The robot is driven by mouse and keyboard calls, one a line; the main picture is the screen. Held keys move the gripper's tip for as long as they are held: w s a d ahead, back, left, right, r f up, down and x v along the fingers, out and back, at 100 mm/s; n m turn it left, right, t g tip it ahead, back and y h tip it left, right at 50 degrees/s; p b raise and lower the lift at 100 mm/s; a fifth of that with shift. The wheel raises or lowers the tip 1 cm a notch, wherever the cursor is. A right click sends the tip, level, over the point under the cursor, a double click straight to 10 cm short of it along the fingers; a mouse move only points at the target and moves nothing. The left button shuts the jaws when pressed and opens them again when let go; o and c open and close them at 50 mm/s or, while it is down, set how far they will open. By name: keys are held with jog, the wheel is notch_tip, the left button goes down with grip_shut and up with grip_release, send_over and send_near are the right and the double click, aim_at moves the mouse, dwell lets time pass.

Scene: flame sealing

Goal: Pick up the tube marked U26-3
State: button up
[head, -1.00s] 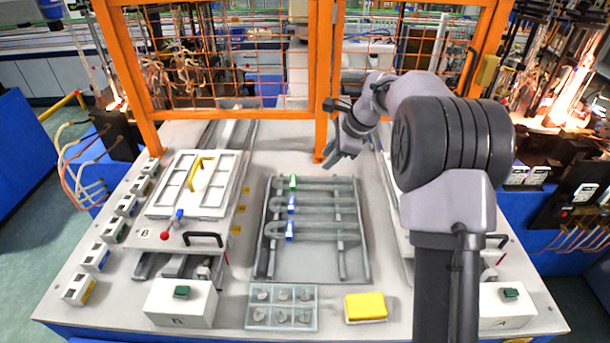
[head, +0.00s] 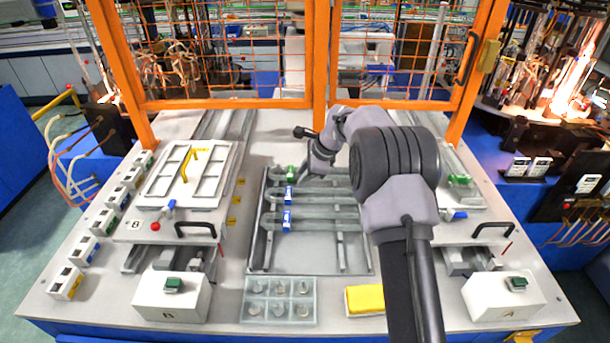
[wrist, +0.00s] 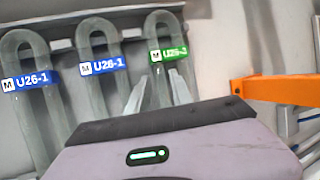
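Three U-shaped glass tubes lie on a rack (head: 259,262) in the head view. The farthest tube bears a green label (head: 290,173), which also shows in the wrist view (wrist: 168,52); its text starts with U26, the last digit too small to be sure of. The other two carry blue labels reading U26-1 in the wrist view, one in the middle (wrist: 101,66) and one at left (wrist: 31,80). My gripper (wrist: 158,92) is open and appears empty, its fingers pointing toward the green-labelled tube just below its label. Contact cannot be told.
An orange post (head: 321,60) of the wire guard stands behind the rack. A compartment tray (head: 247,312) and a yellow block (head: 364,298) sit in front. A white fixture with a yellow handle (head: 188,162) is at left.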

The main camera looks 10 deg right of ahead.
grip_shut()
